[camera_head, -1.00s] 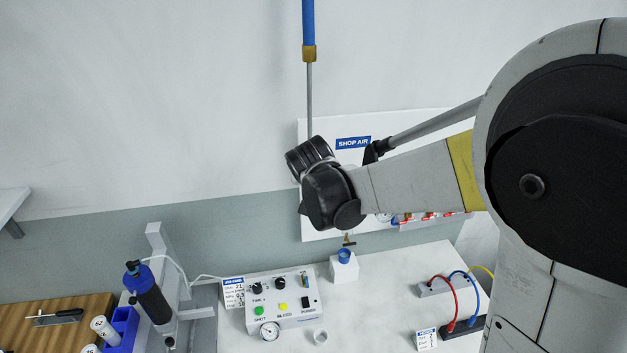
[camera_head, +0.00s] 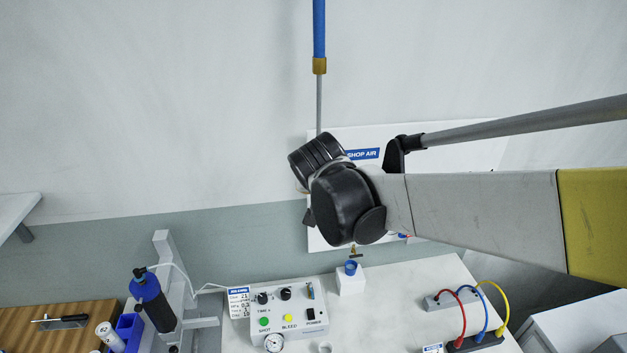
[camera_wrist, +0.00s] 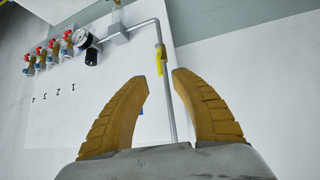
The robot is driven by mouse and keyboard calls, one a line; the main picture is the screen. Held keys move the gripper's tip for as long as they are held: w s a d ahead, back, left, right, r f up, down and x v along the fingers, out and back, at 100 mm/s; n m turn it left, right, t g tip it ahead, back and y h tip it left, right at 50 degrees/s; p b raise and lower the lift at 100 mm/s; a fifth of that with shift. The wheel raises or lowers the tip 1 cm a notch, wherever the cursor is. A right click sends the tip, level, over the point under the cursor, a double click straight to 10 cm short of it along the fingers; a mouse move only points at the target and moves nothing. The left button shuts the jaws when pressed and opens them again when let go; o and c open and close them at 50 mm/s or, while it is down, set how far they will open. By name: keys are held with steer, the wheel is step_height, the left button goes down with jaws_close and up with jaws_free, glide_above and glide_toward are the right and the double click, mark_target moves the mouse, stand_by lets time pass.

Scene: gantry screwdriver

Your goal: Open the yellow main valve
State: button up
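The yellow valve handle (camera_wrist: 160,60) sits on a thin grey pipe (camera_wrist: 171,110) on the white panel in the wrist view. The handle looks roughly in line with the pipe. My gripper (camera_wrist: 160,77) is open and empty, its two tan ribbed fingers curving up on either side of the pipe's lower run in the picture. The handle shows just beyond the gap between the fingertips and appears apart from them. In the head view my wrist (camera_head: 345,203) covers much of the SHOP AIR panel (camera_head: 460,145), and the yellow handle cannot be made out.
A pressure gauge (camera_wrist: 91,57) and several red-handled brass valves (camera_wrist: 54,47) are on the panel left of the yellow handle in the wrist view. Below the panel, a control box (camera_head: 288,312) and a white block with a blue cup (camera_head: 351,268) stand on the bench.

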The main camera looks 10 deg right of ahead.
steer(key=v, duration=0.4)
steer(key=s+d+f+n+g+y+b, duration=0.1)
steer(key=s+d+f+b, duration=0.2)
steer(key=s+f+b, duration=0.5)
steer(key=s+d+f+n+b, duration=0.1)
steer(key=s+d+f+b, duration=0.3)
steer(key=s+f, duration=0.9)
steer(key=b, duration=0.3)
steer(key=shift+s+g+y+b, duration=0.15)
steer(key=shift+g+y+b, duration=0.2)
steer(key=shift+g+y, duration=0.05)
steer(key=shift+d, duration=0.15)
